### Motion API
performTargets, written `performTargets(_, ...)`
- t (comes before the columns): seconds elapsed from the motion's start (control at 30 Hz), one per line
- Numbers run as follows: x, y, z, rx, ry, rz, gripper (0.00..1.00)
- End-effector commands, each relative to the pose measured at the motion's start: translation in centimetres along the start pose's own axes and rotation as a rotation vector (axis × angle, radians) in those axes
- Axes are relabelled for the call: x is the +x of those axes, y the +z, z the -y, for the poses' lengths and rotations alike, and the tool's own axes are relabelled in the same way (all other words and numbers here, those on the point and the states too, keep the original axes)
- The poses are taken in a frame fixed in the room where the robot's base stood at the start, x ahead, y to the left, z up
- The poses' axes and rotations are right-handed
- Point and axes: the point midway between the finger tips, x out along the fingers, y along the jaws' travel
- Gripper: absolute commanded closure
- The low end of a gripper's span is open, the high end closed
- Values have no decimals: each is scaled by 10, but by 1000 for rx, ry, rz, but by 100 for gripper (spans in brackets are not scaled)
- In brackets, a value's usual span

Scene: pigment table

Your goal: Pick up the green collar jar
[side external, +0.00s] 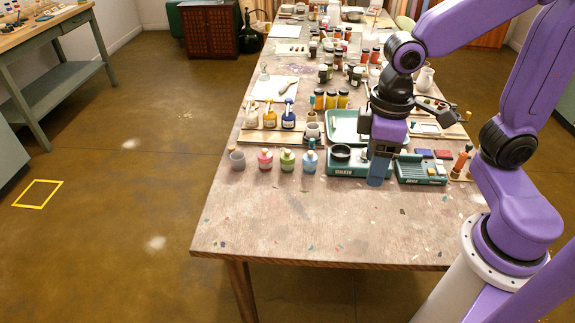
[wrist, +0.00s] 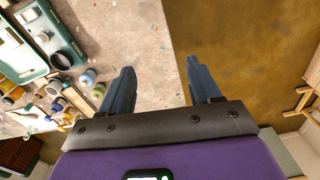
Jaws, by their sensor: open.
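The jar with the green collar (side external: 287,161) stands upright on the wooden table, in the front row between a pink-collared jar (side external: 265,160) and a blue-collared jar (side external: 310,161). My gripper (side external: 378,181) is to the right of it, by the front of the green scale and well apart from the jar. In the wrist view my gripper (wrist: 158,72) is open, with nothing between the fingers.
A green scale (side external: 340,171) with a dark dish is right of the row. A plain grey pot (side external: 237,160) ends the row at left. Behind stand yellow and blue bottles (side external: 270,118) on a board. The table (side external: 300,225) is largely clear in front.

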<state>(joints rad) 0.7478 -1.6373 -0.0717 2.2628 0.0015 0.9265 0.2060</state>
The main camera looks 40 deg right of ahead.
Motion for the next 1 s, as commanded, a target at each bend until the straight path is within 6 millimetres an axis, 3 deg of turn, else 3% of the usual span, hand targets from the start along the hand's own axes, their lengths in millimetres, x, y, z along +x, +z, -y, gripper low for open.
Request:
performTargets(0.03, 2, -20, -7, 78, 2, 4, 37)
performTargets(0.2, 8, -76, -36, 332, 6, 6, 37)
performTargets(0.5, 32, -158, -109, 781, 12, 11, 37)
performTargets(0.8, 71, -206, -202, 1229, 19, 13, 37)
performTargets(1.0, 98, -215, -259, 1482, 22, 14, 37)
